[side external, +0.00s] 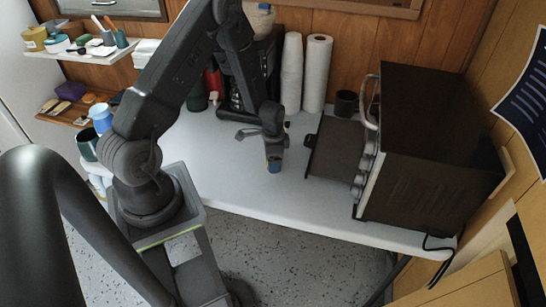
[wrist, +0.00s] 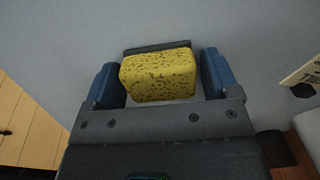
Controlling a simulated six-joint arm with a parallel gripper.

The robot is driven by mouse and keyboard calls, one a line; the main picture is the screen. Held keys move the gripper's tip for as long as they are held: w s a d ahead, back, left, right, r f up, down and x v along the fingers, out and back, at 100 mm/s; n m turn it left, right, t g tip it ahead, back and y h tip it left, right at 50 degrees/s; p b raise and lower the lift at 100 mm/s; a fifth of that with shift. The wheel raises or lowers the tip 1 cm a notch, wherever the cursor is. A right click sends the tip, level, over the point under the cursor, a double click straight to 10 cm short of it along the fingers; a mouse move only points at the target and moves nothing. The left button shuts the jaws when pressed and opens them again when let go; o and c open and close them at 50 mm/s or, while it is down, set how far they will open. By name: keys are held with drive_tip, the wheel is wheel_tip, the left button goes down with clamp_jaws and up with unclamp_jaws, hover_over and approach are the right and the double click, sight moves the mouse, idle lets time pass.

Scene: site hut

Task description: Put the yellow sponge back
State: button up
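The yellow sponge (wrist: 158,77), a block with dark pores, sits between the two fingers of my gripper (wrist: 160,80) in the wrist view. A dark strip shows along its far edge. The sponge is against or very near the left blue fingertip, and a narrow gap shows between it and the right one. The fingers look spread around it, not closed on it. In the side external view my gripper (side external: 274,165) points down, low over the middle of the white table (side external: 240,185). I cannot make out the sponge there.
A dark toaster oven (side external: 430,145) stands at the right, its door (side external: 335,148) lowered toward my gripper. Paper rolls (side external: 317,75), stacked cups (side external: 291,75) and a coffee maker (side external: 238,90) line the back. Wall shelves with dishes (side external: 85,50) are at the left. The table front is clear.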

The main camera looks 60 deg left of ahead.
drive_tip(key=shift+o, duration=0.7)
drive_tip(key=shift+r, duration=0.1)
drive_tip(key=s+d+r+n+t, duration=0.15)
drive_tip(key=d+r, duration=0.25)
drive_tip(key=r, duration=0.9)
drive_tip(key=s+d+r+t, duration=0.15)
drive_tip(key=d+r, duration=0.35)
drive_tip(key=r, duration=0.9)
drive_tip(key=s+d+r+n+t, duration=0.2)
drive_tip(key=s+d+r, duration=0.6)
drive_tip(key=s, duration=0.4)
drive_tip(key=shift+s+r+n+t, duration=0.2)
drive_tip(key=shift+s+n+t, duration=0.15)
drive_tip(key=shift+n, duration=0.2)
drive_tip(key=shift+c, duration=0.5)
